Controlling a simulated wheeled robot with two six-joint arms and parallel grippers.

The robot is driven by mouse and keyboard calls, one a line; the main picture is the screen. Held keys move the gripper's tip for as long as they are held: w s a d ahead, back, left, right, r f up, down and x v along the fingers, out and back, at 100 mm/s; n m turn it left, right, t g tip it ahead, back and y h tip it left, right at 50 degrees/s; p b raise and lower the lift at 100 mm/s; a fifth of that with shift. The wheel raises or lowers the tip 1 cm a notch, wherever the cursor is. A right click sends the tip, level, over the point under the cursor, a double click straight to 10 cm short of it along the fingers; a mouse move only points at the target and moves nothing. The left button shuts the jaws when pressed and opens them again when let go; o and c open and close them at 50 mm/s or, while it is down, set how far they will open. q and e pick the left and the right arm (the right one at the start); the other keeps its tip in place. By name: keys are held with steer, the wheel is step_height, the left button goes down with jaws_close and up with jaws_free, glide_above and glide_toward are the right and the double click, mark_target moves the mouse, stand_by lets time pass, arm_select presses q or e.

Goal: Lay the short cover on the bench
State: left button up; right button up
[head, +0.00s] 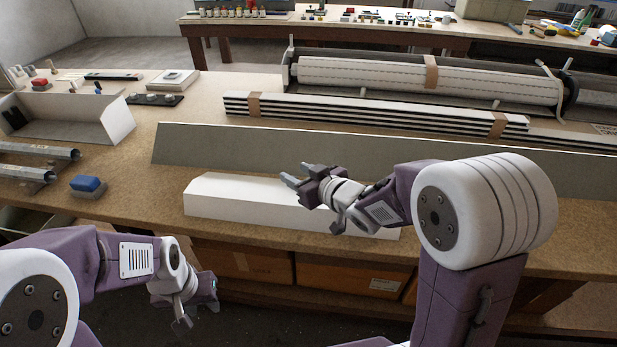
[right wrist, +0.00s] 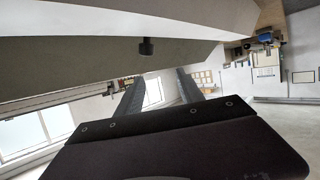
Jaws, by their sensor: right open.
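A long white cover (head: 235,198) with an angled left end, which I take to be the short cover, lies on the bench (head: 130,205) near its front edge. My right gripper (head: 294,175) is over the cover's back edge, open and with nothing between its fingers; I cannot tell whether it touches. In the right wrist view its two dark fingers (right wrist: 156,90) stand apart, with a pale surface (right wrist: 100,15) above that seems to be the cover. My right arm hides part of the cover's right half. My left gripper (head: 198,310) hangs in front of the bench, below its edge, open and empty.
A long grey panel (head: 220,148) stands behind the cover. Banded striped slats (head: 370,112) and a shutter roll (head: 380,80) lie further back. An open white housing (head: 70,118), metal tubes (head: 40,152) and a blue block (head: 88,184) are at the left.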

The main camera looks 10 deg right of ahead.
steer(key=v, duration=0.3)
steer(key=shift+d+r+p, duration=0.1)
steer(key=shift+r+p, duration=0.15)
steer(key=shift+p, duration=0.05)
steer(key=b+v, duration=0.2)
steer(key=v, duration=0.1)
steer(key=b+v, duration=0.1)
steer(key=shift+s+d+f, duration=0.1)
steer(key=shift+s+f, duration=0.05)
steer(key=shift+s, duration=0.35)
steer(key=shift+b+v, duration=0.35)
steer(key=shift+v, duration=0.55)
